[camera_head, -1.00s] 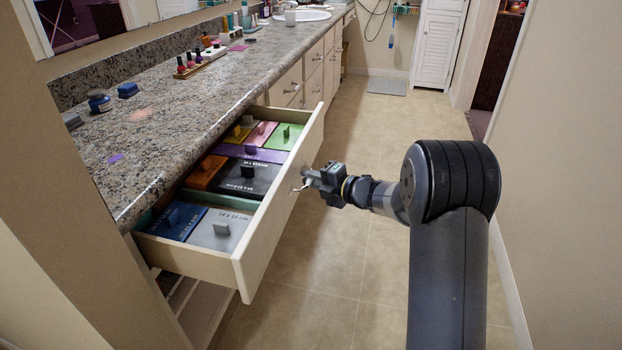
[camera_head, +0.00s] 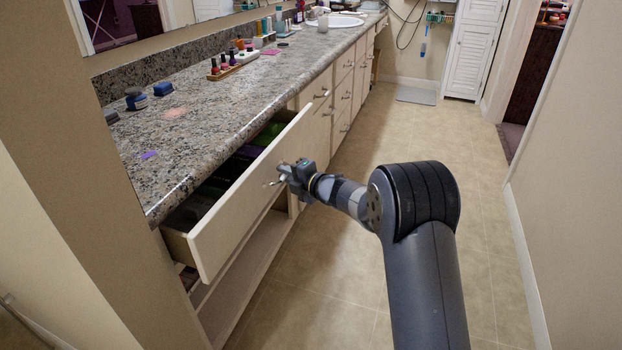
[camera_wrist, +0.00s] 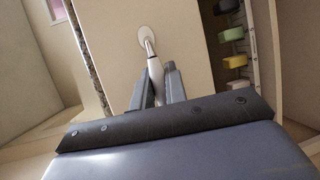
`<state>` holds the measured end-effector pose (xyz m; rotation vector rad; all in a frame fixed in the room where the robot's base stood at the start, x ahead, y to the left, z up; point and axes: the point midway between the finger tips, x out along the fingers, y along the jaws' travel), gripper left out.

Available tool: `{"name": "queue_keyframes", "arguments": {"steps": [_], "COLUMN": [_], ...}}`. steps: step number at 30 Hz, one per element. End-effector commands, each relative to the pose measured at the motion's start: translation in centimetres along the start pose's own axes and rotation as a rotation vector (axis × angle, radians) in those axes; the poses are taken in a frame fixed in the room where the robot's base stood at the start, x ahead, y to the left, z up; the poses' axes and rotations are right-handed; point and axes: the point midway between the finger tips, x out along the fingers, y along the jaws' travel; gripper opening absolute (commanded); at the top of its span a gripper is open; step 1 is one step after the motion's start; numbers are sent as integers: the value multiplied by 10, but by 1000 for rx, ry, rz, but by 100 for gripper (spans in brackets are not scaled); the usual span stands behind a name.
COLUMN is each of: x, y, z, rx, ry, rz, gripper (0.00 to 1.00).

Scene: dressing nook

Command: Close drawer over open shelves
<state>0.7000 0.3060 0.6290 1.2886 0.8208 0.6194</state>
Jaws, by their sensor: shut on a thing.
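The drawer (camera_head: 240,206) under the granite counter is partly open, with a narrow gap at its top. Its contents are mostly in shadow, with a bit of green and purple showing. The open shelves (camera_head: 250,265) lie below it. My gripper (camera_head: 288,176) is at the drawer front and shut on the drawer handle (camera_head: 272,183). In the wrist view the pale handle (camera_wrist: 153,68) runs between the two fingers of my gripper (camera_wrist: 158,88).
Closed drawers (camera_head: 345,95) continue beyond.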

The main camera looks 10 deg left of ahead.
Motion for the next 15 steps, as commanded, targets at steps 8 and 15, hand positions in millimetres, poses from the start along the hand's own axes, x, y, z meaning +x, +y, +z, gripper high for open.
{"name": "queue_keyframes", "arguments": {"steps": [8,15], "x": [49,68], "y": [11,14], "z": [-22,-29], "rx": [0,-1], "ry": [4,3], "rz": [0,-1], "gripper": [0,0]}}
